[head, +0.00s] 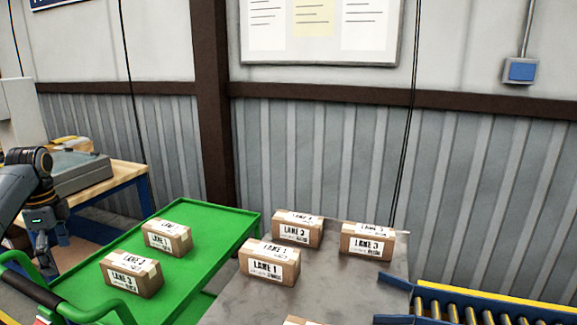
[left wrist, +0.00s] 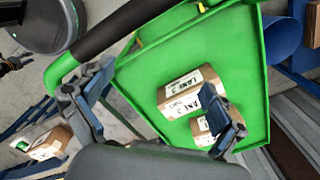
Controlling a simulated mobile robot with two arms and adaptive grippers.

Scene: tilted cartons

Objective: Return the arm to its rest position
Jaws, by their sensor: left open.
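My left gripper (head: 48,252) hangs at the left edge of the head view, beside the green cart's handle end. In the left wrist view its fingers (left wrist: 155,120) are spread wide with nothing held between them. Two brown cartons stand on the green cart (head: 210,225): a LANE 1 carton (head: 167,239) and a LANE 3 carton (head: 131,275). They also show in the left wrist view, one carton (left wrist: 187,92) clear and the other (left wrist: 203,130) partly hidden by a finger. My right gripper is not in view.
A grey table (head: 235,300) holds several labelled cartons (head: 269,263), one cut off at the bottom edge. A roller conveyor (head: 480,312) is at bottom right. A wooden bench (head: 120,178) stands behind my left arm. The cart's black handle (head: 30,292) is close to the gripper.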

